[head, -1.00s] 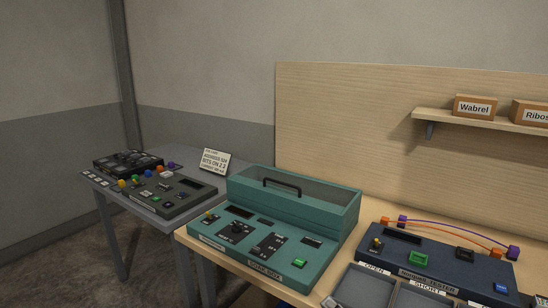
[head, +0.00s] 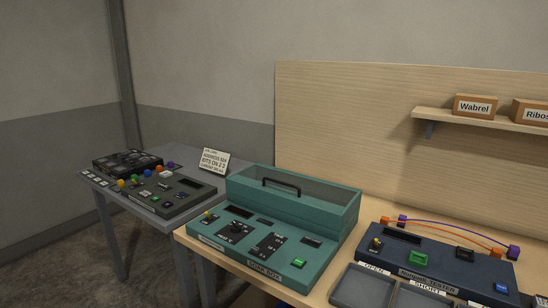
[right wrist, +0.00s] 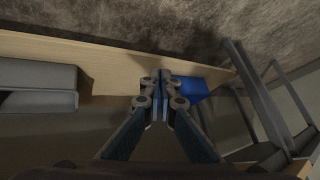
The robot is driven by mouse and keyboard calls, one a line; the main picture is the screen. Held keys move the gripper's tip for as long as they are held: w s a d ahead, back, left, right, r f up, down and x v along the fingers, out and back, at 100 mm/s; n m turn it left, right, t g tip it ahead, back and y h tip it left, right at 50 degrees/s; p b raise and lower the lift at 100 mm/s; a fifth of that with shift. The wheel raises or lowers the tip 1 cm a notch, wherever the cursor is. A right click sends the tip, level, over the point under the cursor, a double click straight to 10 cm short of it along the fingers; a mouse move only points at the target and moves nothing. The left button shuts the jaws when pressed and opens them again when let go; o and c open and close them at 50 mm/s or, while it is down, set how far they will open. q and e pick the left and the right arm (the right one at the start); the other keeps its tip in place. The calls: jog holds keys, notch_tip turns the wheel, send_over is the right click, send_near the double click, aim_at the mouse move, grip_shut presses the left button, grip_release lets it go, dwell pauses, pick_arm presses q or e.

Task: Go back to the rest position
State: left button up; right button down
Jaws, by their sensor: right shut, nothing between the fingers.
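My right gripper (right wrist: 161,90) shows in the right wrist view, its two fingers together and empty. It is over the floor in front of the wooden bench edge (right wrist: 110,65). Neither gripper shows in the head view, and my left gripper is not seen at all. The teal soak box (head: 290,215) stands on the bench with its clear-topped rear part and black handle. The dark blue harness tester (head: 440,262) sits to its right, with orange and purple leads arching over its back.
Grey trays (head: 337,295) lie at the bench's front, in front of the tester. A grey side table (head: 195,155) with dark consoles (head: 170,193) stands at left. A blue object (right wrist: 195,90) and dark metal bars (right wrist: 255,90) are beside my right gripper in the wrist view.

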jog(key=s+a+f+n+g, duration=0.1)
jog(key=s+f, duration=0.4)
jog(key=s, duration=0.5)
jog(key=s+a+f+n+g, duration=0.1)
jog(key=s+f, duration=0.4)
jog(key=s, duration=0.5)
jog(key=s+a+f+n+g+h, duration=0.1)
jog(key=s+f+n+g, duration=0.2)
jog(key=s, duration=0.7)
notch_tip(320, 180, down, 2)
jog(key=shift+s+f+g, duration=0.15)
jog(key=shift+s+g, duration=0.05)
jog(key=shift+g, duration=0.8)
